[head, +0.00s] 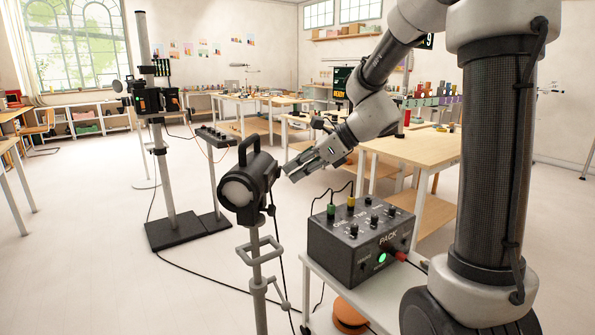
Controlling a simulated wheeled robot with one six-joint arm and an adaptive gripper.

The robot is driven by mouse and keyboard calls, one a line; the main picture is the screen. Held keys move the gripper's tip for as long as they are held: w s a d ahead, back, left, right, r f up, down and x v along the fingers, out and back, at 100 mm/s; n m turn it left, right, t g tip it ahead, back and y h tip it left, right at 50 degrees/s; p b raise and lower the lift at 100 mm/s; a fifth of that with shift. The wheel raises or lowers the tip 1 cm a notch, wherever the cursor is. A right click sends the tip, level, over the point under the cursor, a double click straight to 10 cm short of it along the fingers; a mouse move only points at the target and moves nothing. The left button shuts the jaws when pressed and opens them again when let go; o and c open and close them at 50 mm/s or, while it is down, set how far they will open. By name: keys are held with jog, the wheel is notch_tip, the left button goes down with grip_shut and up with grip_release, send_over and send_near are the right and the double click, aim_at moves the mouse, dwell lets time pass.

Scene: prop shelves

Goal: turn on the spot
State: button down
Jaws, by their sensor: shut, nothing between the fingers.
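A black spot lamp (258,172) with a handle on top stands on a grey stand in the middle foreground. Its round front face (237,193) looks greyish-white, and I cannot tell if it is lit. A dark power pack (345,253) marked PACK sits on a white cart to its right. The pack has several knobs, green and yellow plugs on top, a glowing green light (382,257) and a red plug (401,255) at its right. My gripper (289,172) is shut and empty, just right of the lamp's rear and above the pack's far left side, apparently apart from both.
A column stand (172,185) with black gear and a heavy base stands at left, beside a small control panel (212,137) on a post. Cables cross the floor. Wooden tables (412,150) fill the right back. The left floor (80,255) is mostly clear.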

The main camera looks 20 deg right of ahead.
jog(key=shift+w+a+r+g+h, duration=0.15)
jog(key=shift+a+r+g+h, duration=0.2)
jog(key=shift+h, duration=0.35)
jog(key=shift+r, duration=0.75)
jog(key=v, duration=1.2)
